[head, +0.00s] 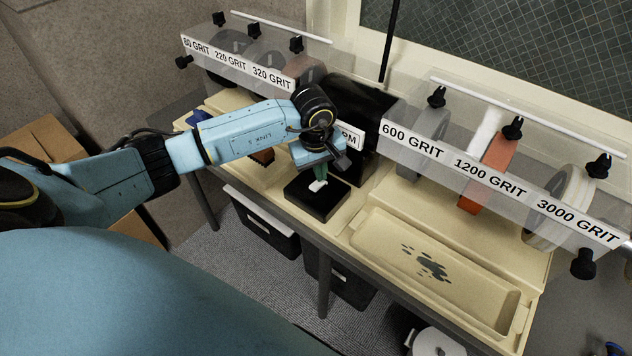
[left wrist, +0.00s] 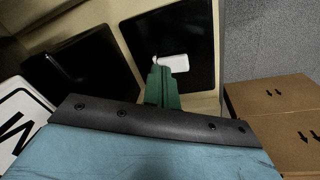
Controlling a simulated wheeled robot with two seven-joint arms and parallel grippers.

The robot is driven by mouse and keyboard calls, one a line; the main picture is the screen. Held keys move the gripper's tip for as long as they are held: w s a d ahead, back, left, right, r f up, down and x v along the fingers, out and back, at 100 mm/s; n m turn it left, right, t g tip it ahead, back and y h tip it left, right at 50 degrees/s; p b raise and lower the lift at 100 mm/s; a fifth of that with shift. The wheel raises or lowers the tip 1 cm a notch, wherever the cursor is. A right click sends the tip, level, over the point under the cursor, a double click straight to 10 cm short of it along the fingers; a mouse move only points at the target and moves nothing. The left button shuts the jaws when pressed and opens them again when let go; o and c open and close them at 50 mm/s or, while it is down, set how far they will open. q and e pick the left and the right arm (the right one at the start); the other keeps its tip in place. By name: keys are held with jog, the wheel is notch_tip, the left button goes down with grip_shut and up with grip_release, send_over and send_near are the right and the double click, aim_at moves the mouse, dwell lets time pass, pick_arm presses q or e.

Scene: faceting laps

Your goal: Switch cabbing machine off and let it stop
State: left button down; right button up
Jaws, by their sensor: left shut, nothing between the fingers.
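The cabbing machine is a long cream bench unit with a black motor housing (head: 352,100) in the middle and grit wheels on both sides. A black switch box (head: 316,203) sits at its front with a small white switch lever (head: 319,186) on top. My left gripper (head: 321,180) is shut, with green fingers pointing down at the white lever. In the left wrist view the green fingertips (left wrist: 160,70) are right at the edge of the white lever (left wrist: 172,61) on the black box (left wrist: 185,40). I cannot tell whether they touch. My right gripper is not in view.
A cream drip tray (head: 400,265) with dark stains lies to the right of the box. Clear hoods labelled with grits cover the wheels, such as the orange one (head: 487,172). Black bins (head: 262,222) stand under the bench. Cardboard boxes (left wrist: 270,105) are on the floor at left.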

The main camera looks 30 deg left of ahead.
aim_at(318, 183)
pick_arm(q)
notch_tip(318, 183, up, 7)
jog(key=p, duration=0.4)
jog(key=shift+s+f, duration=0.2)
jog(key=shift+s, duration=0.25)
